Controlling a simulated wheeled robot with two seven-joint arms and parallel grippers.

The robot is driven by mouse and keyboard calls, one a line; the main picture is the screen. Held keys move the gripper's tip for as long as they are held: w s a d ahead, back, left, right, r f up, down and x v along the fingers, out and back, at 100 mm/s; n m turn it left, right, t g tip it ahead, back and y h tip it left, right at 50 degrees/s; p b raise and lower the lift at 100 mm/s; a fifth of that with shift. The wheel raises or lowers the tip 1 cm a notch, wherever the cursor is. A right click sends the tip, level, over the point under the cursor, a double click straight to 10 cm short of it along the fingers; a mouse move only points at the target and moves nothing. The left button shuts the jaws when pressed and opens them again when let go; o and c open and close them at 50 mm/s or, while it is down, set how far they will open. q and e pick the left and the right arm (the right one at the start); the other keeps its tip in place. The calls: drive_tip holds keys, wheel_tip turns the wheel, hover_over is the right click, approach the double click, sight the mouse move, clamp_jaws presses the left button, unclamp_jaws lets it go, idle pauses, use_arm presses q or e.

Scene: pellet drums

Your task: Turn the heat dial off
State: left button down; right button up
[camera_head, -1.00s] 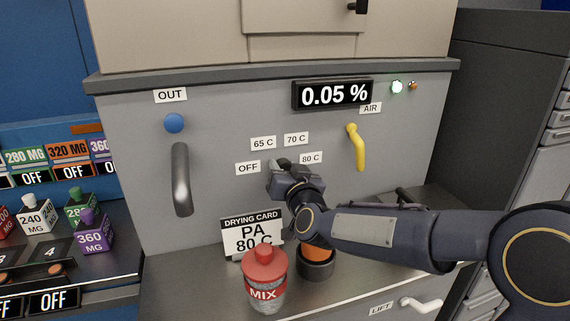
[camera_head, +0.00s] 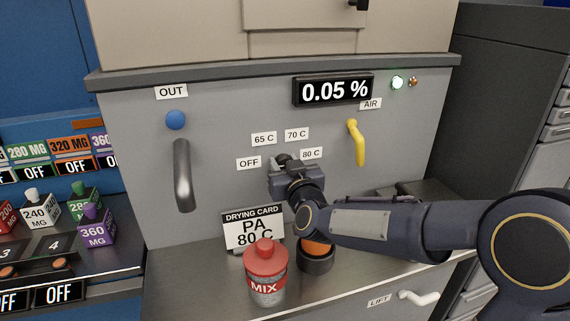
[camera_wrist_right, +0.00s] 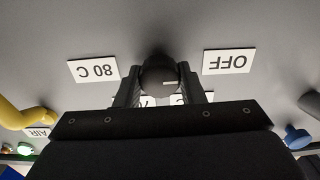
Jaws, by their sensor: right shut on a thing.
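The heat dial (camera_wrist_right: 158,76) is a dark round knob on the grey panel; the head view shows little of it, behind my gripper. Its white mark lies on its right side in the wrist view, the side of the OFF label (camera_wrist_right: 229,62). I cannot tell its exact setting. The 80 C label (camera_wrist_right: 94,70) is on the other side. My right gripper (camera_wrist_right: 160,88) is shut on the dial, one finger on each side. In the head view, the OFF label (camera_head: 248,162), 65 C label (camera_head: 264,139), 70 C label (camera_head: 297,134) and 80 C label (camera_head: 311,153) surround it.
A yellow AIR handle (camera_head: 357,144) is right of the dial and a grey OUT handle (camera_head: 182,176) left. A display (camera_head: 333,90) reads 0.05 %. Below stand a drying card (camera_head: 252,230) reading PA 80 C, a red-lidded MIX jar (camera_head: 266,272) and a dark-and-orange container (camera_head: 316,257).

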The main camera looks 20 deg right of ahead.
drive_tip(key=shift+f, duration=0.15)
drive_tip(key=o, duration=1)
drive_tip(key=s, duration=0.8)
drive_tip(key=shift+d+b, duration=0.1)
drive_tip(key=shift+b, duration=0.2)
